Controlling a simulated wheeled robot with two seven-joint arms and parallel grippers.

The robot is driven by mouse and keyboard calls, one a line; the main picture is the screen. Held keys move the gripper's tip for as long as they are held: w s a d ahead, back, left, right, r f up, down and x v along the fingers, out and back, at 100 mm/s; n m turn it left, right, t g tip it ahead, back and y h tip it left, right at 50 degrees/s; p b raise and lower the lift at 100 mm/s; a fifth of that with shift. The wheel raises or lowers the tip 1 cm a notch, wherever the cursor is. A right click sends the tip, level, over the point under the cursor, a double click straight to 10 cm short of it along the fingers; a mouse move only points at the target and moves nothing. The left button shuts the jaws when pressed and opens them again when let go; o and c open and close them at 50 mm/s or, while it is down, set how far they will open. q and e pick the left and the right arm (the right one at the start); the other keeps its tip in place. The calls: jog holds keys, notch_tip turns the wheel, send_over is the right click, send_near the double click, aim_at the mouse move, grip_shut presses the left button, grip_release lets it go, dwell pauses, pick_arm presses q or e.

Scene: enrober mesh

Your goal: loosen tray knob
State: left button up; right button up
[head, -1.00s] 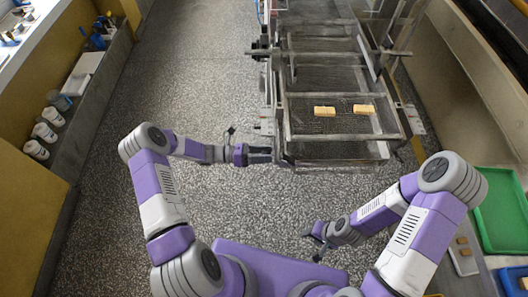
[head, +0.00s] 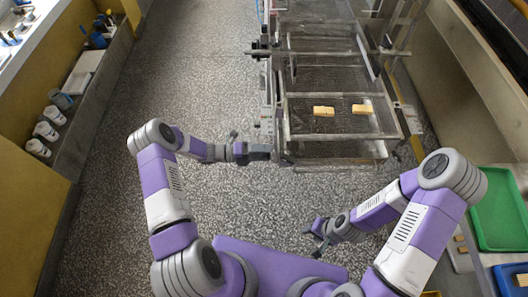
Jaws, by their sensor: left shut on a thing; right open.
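The enrober frame (head: 335,139) stands at the upper middle, with a mesh tray (head: 340,150) at its near end. My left gripper (head: 272,152) is at the tray's left front corner. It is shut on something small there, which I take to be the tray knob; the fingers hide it. My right gripper (head: 314,240) is open and empty, low over the floor in front of the machine and apart from the tray.
Two tan bars (head: 323,111) (head: 362,108) lie on the mesh. A green tray (head: 497,215) and a blue bin (head: 512,279) are at the right. White cups (head: 45,131) stand on the left shelf. The speckled floor (head: 190,80) between is clear.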

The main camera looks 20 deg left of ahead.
pick_arm(q)
jog(key=shift+w+r+n, duration=0.1)
jog(key=shift+r+n, duration=0.05)
jog(key=shift+n, duration=0.45)
jog(key=shift+a, duration=0.1)
jog(key=o, duration=1)
jog(key=shift+o, duration=0.2)
jog(key=v, duration=0.7)
jog(key=shift+a, duration=0.25)
